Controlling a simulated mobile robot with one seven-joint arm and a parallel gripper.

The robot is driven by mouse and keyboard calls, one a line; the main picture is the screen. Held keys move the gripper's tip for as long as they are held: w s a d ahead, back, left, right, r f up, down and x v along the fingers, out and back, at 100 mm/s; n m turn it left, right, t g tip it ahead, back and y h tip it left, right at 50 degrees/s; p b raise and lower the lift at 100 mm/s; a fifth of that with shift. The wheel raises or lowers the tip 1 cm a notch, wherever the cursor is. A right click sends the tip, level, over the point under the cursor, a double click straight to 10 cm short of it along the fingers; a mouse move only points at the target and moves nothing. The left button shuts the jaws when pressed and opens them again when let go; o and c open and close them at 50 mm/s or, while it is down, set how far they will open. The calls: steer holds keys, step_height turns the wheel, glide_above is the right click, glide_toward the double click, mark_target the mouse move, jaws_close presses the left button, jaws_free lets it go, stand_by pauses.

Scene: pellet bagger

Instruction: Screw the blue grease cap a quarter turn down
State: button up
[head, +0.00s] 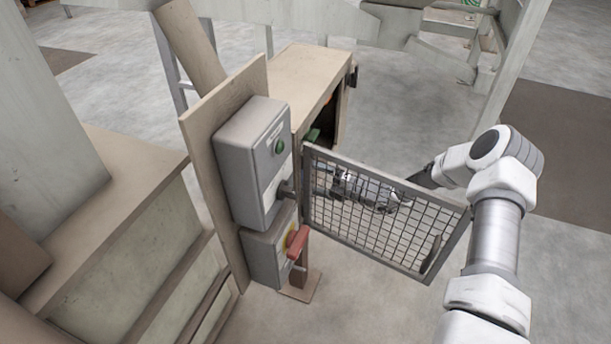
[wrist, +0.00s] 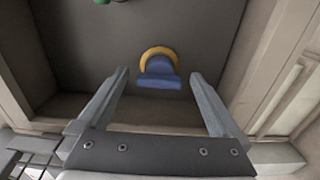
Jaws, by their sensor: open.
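The blue grease cap (wrist: 159,79) shows in the wrist view, on the grey back wall of a recess, with a yellow ring (wrist: 158,50) around its upper part. My gripper (wrist: 158,76) is open, with one finger on each side of the cap in the picture. Clear gaps show between the cap and both fingers, and nothing is held. How far the fingertips are from the wall is hard to tell. In the head view my gripper (head: 345,186) is partly hidden behind a mesh door, and the cap is hidden.
The mesh door (head: 375,215) stands swung out from the beige cabinet (head: 300,75). A grey control box (head: 245,165) with a green button and a red handle (head: 298,241) stand left of it. A green part (wrist: 102,2) shows above the cap. Recess walls flank my fingers.

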steer(key=b+v, duration=0.3)
steer(key=v, duration=1.4)
steer(key=shift+d, duration=0.2)
steer(key=shift+s+r, duration=0.1)
